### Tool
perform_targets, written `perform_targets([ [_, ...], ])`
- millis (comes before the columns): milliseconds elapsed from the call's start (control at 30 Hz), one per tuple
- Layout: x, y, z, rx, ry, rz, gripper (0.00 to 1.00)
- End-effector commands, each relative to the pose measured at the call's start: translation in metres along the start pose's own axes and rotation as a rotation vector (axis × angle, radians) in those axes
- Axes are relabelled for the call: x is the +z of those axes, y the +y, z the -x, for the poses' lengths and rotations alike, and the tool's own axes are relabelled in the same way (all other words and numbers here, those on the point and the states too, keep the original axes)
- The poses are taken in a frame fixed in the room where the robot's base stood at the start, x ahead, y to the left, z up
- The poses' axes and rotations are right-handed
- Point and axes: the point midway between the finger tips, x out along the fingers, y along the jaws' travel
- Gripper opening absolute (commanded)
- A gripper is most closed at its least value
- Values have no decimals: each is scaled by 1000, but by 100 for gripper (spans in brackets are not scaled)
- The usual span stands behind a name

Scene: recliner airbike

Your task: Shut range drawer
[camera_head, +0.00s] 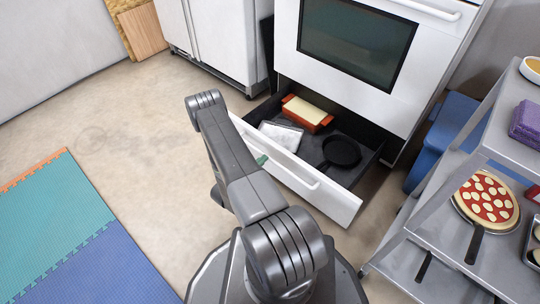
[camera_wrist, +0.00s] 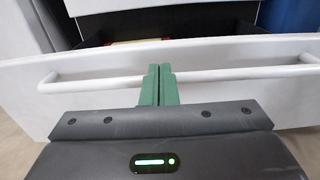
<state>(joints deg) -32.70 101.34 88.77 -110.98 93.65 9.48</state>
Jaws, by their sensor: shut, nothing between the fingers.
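The white range (camera_head: 375,50) stands at the top of the head view, with its bottom drawer (camera_head: 340,203) pulled out. A red and cream dish (camera_head: 307,112), a white item (camera_head: 282,135) and a black pan (camera_head: 341,152) lie in the drawer. In the wrist view, the drawer front (camera_wrist: 225,58) and its white bar handle (camera_wrist: 100,82) run across the picture. My gripper (camera_wrist: 159,72) has green fingers, shut together and empty, at the middle of the handle. I cannot tell whether they touch it. In the head view my arm hides most of the gripper (camera_head: 261,160).
A metal shelf cart (camera_head: 455,190) with a pizza (camera_head: 486,198) stands close on the right. A blue bin (camera_head: 440,135) is beside the range. White cabinets (camera_head: 215,35) are at the upper left. Coloured floor mats (camera_head: 75,235) lie at left, with bare floor between.

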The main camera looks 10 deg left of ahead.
Motion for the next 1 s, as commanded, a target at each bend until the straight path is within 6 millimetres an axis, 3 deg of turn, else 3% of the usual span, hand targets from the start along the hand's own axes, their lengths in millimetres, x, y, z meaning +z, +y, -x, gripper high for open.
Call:
perform_targets([
  [200,-2,-1,-31,-3,-1,-2,0],
  [400,-1,-1,-46,-1,0,1,0],
  [1000,0,-2,-50,-1,0,1,0],
])
